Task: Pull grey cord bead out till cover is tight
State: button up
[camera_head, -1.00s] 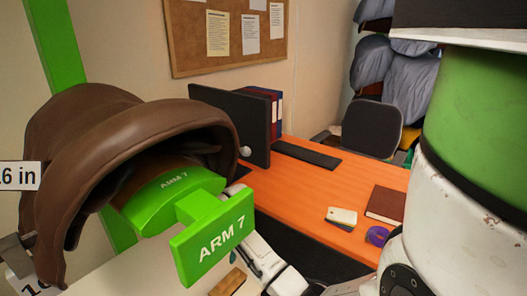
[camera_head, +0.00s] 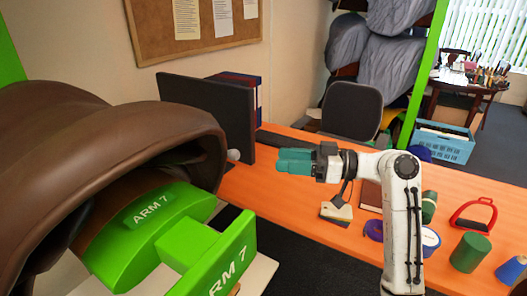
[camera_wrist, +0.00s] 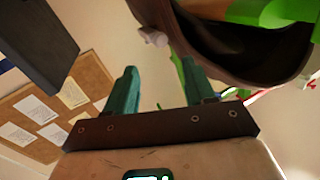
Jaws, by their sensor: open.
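A brown saddle (camera_head: 110,135) fills the left of the head view, with a green block marked ARM 7 (camera_head: 150,225) under its arch. A small pale grey bead (camera_head: 233,155) shows at the saddle's right edge, against the black screen. In the wrist view the bead (camera_wrist: 152,37) appears beside the brown saddle edge (camera_wrist: 235,55), beyond the fingers. No cord can be made out. My gripper (camera_head: 282,160), with teal fingers, is to the right of the bead, apart from it. In the wrist view my gripper (camera_wrist: 159,68) is open with nothing between its fingers.
A black screen (camera_head: 205,115) stands close behind the bead. The orange desk (camera_head: 265,195) lies below my gripper and holds a green cylinder (camera_head: 470,252) and a red stirrup (camera_head: 474,214). A dark chair (camera_head: 352,103) stands behind it. A corkboard (camera_head: 190,25) hangs on the wall.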

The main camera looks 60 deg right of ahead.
aim_at(233, 155)
jog(key=p+x, duration=0.2)
jog(key=x, duration=0.8)
jog(key=shift+w+a+p, duration=0.2)
jog(key=shift+w+p, duration=0.1)
jog(key=shift+p, duration=0.1)
grip_shut()
